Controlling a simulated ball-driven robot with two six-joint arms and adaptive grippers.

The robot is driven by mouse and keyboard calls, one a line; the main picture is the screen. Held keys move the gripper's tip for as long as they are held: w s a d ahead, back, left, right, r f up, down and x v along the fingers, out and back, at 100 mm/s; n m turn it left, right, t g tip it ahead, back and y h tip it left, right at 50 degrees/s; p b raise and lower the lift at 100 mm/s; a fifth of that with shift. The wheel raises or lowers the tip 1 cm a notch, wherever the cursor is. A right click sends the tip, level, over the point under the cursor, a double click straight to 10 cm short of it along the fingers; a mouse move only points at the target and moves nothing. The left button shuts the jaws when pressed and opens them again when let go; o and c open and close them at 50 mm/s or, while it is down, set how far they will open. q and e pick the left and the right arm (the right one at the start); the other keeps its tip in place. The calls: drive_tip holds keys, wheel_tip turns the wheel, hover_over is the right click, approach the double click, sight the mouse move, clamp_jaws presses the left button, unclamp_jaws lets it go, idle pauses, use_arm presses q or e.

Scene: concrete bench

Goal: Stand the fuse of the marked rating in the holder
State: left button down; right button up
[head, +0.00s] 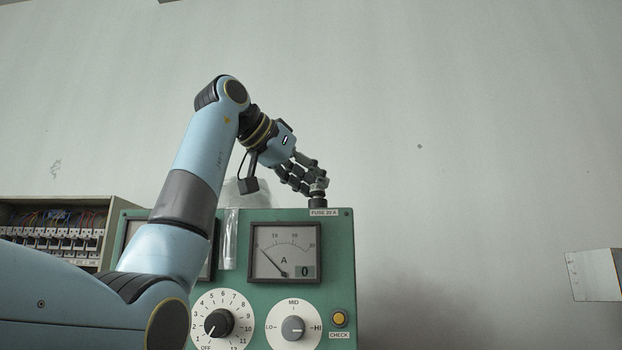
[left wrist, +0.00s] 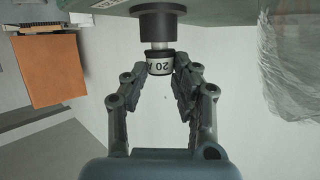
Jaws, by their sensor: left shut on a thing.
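The green instrument panel (head: 341,265) carries a label (head: 324,212) reading FUSE 20 A. A dark round fuse holder (head: 318,202) stands on its top edge, above the label. In the left wrist view the holder (left wrist: 161,25) is at the top of the picture. My left gripper (head: 318,184) is shut on a fuse (left wrist: 160,64) with a white band marked 20 A. The fuse is in line with the holder, its bare metal end meeting the holder's mouth. How deep it sits inside is hidden. My right gripper is not in view.
A clear plastic bag (head: 231,240) hangs over the panel behind my left arm. An open cabinet (head: 70,210) with wired breakers stands at the left. A pale box (head: 594,275) is at the far right. The wall above is clear.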

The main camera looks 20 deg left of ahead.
use_arm(q)
drive_tip(key=shift+f, duration=0.25)
drive_tip(key=c, duration=1)
unclamp_jaws()
drive_tip(key=shift+o, duration=0.2)
wheel_tip(320, 180, up, 10)
